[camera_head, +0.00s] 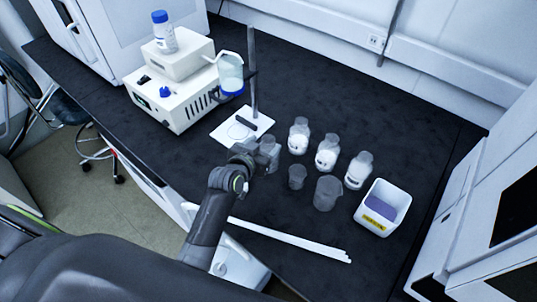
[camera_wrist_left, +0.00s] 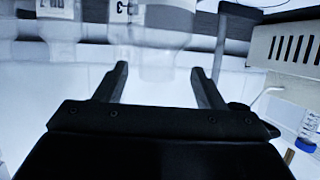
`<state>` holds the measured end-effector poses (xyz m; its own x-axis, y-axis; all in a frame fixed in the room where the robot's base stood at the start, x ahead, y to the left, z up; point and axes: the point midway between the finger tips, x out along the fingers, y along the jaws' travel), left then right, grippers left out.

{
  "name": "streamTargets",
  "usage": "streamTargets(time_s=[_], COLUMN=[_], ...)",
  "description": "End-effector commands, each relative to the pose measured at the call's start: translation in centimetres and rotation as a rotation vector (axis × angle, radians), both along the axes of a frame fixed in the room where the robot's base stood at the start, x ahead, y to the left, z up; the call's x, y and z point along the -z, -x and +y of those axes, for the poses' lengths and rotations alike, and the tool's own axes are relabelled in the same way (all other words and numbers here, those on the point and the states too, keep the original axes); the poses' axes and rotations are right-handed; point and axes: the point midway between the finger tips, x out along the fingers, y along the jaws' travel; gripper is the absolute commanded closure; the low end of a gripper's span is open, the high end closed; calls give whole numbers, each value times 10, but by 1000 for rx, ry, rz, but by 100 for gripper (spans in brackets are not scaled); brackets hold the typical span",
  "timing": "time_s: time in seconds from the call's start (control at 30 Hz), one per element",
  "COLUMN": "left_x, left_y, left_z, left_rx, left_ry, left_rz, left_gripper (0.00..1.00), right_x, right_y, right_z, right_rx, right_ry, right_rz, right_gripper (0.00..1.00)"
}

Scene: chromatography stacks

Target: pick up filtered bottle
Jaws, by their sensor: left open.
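My left gripper (camera_head: 262,152) is over the bench beside a small clear vessel (camera_head: 270,146), which it partly overlaps. In the left wrist view its two fingers (camera_wrist_left: 158,82) are spread. A clear vessel with a dark letter mark (camera_wrist_left: 150,38) shows between and past the fingertips; I cannot tell whether they touch it. Three clear bottles with white contents stand in a row: the nearest to the gripper (camera_head: 298,140), a middle one (camera_head: 326,157) and a right one (camera_head: 356,175). Which bottle is the filtered one is not clear. My right gripper is not in view.
A blue-capped bottle (camera_head: 164,35) stands on a white instrument (camera_head: 178,100). A bottle with a blue lower end (camera_head: 230,72) is at a stand (camera_head: 253,80). Two clear beakers (camera_head: 327,193) and a white bin (camera_head: 373,219) are at the right. White rods (camera_head: 290,240) lie near the front.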

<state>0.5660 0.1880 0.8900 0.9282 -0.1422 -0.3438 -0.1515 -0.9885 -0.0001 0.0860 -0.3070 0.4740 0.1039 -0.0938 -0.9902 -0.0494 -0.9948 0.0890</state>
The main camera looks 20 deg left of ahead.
Motion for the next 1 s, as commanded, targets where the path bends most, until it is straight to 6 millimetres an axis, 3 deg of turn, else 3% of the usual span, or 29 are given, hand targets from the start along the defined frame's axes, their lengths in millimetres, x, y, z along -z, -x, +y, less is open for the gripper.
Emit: streamTargets(time_s=[0.5, 0.87, 1.0], left_x=[19, 22, 22], left_y=[-41, -47, -46], left_z=[-9, -10, -10], left_rx=[0, -1, -1], left_ry=[0, 1, 0], left_rz=[0, -1, -1], left_gripper=[37, 37, 52], right_x=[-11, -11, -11], right_y=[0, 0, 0], right_z=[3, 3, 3], right_rx=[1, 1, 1], right_ry=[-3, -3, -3], right_rz=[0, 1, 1], right_gripper=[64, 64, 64])
